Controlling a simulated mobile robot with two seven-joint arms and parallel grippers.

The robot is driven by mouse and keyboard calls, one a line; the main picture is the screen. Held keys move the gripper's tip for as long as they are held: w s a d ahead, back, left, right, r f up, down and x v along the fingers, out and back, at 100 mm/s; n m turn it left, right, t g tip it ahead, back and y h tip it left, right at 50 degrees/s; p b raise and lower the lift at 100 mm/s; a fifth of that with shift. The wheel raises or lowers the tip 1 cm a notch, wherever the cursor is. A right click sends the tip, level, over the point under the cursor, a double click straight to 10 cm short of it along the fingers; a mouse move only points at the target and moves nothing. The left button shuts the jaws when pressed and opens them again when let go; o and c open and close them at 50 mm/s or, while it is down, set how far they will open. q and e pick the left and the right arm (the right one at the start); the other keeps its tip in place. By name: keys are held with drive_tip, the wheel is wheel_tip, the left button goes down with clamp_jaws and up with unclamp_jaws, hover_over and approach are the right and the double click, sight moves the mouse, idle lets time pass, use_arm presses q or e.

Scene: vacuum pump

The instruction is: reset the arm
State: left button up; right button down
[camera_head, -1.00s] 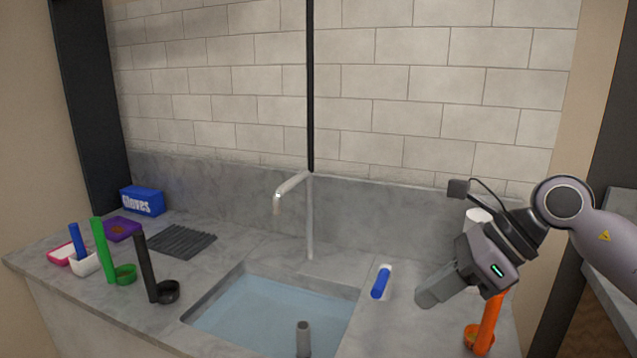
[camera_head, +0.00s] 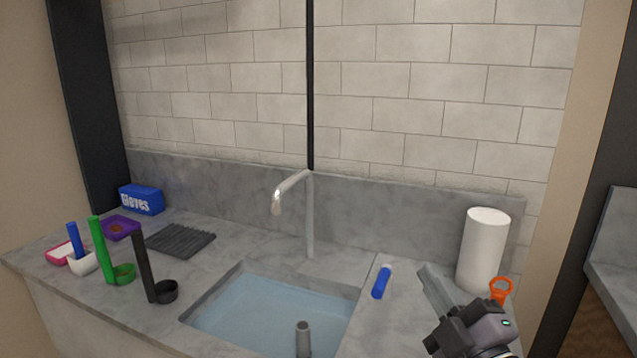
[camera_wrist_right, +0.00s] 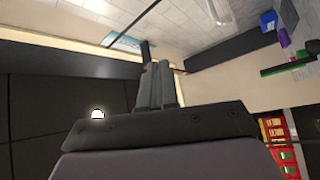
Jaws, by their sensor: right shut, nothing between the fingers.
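My right gripper (camera_head: 426,272) is low at the right in the head view, over the counter beside the sink. Its fingers point up and left, are shut and hold nothing. They also show together in the right wrist view (camera_wrist_right: 155,68). A blue tube with a white end (camera_head: 382,282) lies on the counter to their left, apart from them. An orange piece with a ring (camera_head: 501,288) shows just behind the gripper; the gripper may hide the rest of it. My left gripper is not in view.
A white roll (camera_head: 482,250) stands close behind the right gripper. The sink (camera_head: 270,305) holds water, with a faucet (camera_head: 310,215) behind it. Black (camera_head: 145,268) and green (camera_head: 104,252) handled pieces, a rack (camera_head: 180,240) and a blue gloves box (camera_head: 141,199) are at left.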

drive_tip(key=s+d+f+m+g+h, duration=0.3)
drive_tip(key=s+f+m+g, duration=0.15)
drive_tip(key=f, duration=0.35)
drive_tip(key=s+d+f+m+g+h, duration=0.35)
drive_tip(key=f+m, duration=0.25)
drive_tip(key=f, duration=0.3)
drive_tip(key=s+f+m+g, duration=0.2)
drive_tip(key=s+f+g, duration=0.35)
drive_tip(key=s, duration=0.35)
drive_tip(key=s+f+m+g, duration=0.1)
drive_tip(key=s+f+g, duration=0.4)
drive_tip(key=s, duration=0.4)
drive_tip(key=w+a+f+t+y+b, duration=0.1)
drive_tip(key=w+f+t, duration=0.2)
drive_tip(key=f, duration=0.3)
drive_tip(key=w+a+f+t+y+b, duration=0.1)
drive_tip(key=w+f+t, duration=0.3)
drive_tip(key=f+t, duration=0.1)
drive_tip(key=shift+f+b, duration=0.4)
drive_tip(key=shift+f, duration=0.3)
